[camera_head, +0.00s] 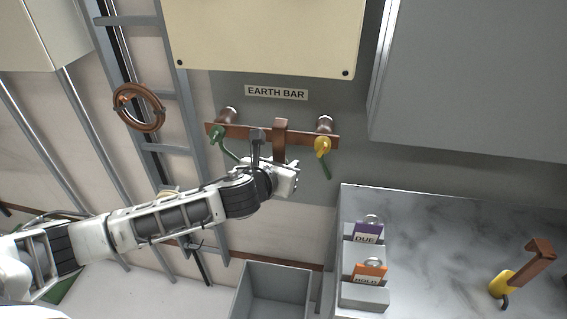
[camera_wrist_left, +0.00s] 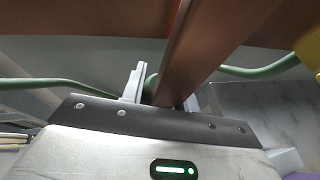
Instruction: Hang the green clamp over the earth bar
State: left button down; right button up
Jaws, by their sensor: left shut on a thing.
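The earth bar (camera_head: 243,133) is a copper strip on two round posts under the "EARTH BAR" label; it crosses the top of the left wrist view (camera_wrist_left: 80,18). My left gripper (camera_head: 282,166) is just below the bar's middle, shut on the green clamp. The clamp's copper hook (camera_head: 280,128) rises from the jaws across the front of the bar, its bent top at or above the upper edge. Whether it rests on the bar is unclear. In the left wrist view the copper shank (camera_wrist_left: 190,55) runs up from the jaws (camera_wrist_left: 170,102); the green grip is mostly hidden.
A green fitting (camera_head: 217,133) and a yellow one (camera_head: 322,146) with green cables sit at the bar's ends. A yellow clamp (camera_head: 502,284) lies on the marble bench (camera_head: 440,235), by a tag rack (camera_head: 365,296). An open grey bin (camera_head: 275,268) stands below.

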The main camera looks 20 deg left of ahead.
pick_arm(q)
jog(key=c, duration=1)
grip_release()
jog(key=shift+s, duration=0.1)
jog(key=v, duration=1.6)
jog(key=s+d+f+n+g+h, duration=0.1)
jog(key=s+d+f+n, duration=0.1)
jog(key=f+n, duration=0.4)
jog(key=s+d+f+n+g+h, duration=0.1)
jog(key=s+d+f+n, duration=0.2)
jog(key=f+n, duration=0.4)
jog(key=s+d+f+n+g+h, duration=0.1)
jog(key=s+d+f+n, duration=0.2)
jog(key=n, duration=1.7)
jog(key=shift+s+d+f, duration=0.2)
jog(key=shift+s+f, duration=0.2)
jog(key=shift+f, duration=1.65)
